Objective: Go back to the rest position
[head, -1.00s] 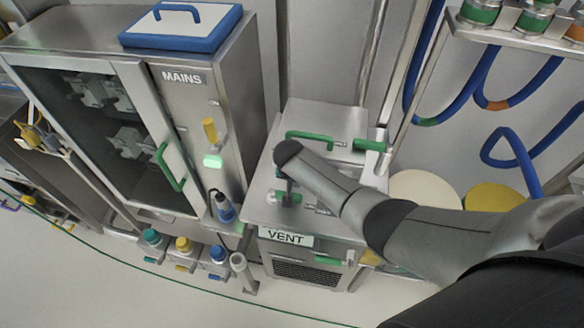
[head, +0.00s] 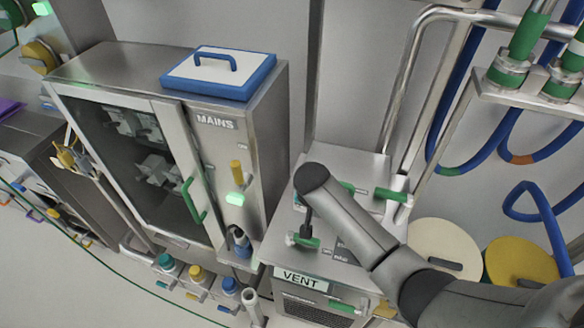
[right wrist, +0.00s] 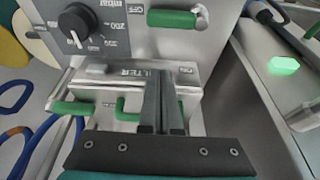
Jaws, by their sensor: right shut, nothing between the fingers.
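My right gripper (head: 307,226) is over the steel box labelled VENT (head: 303,279), close to a green-handled part (head: 303,241) on its top. In the right wrist view its two dark fingers (right wrist: 170,78) are together with nothing between them. Ahead of them are a steel front with a "FILTER" label, green handles (right wrist: 178,18) and a black dial (right wrist: 76,22). From these views I cannot tell whether the fingertips touch anything. My left gripper is not in view.
The MAINS cabinet (head: 240,150) stands left of the VENT box, with a blue-rimmed lid (head: 218,72) on top. Blue hoses (head: 545,225) hang at the right, near cream (head: 440,245) and yellow (head: 520,262) discs. Floor (head: 70,290) shows clear at lower left.

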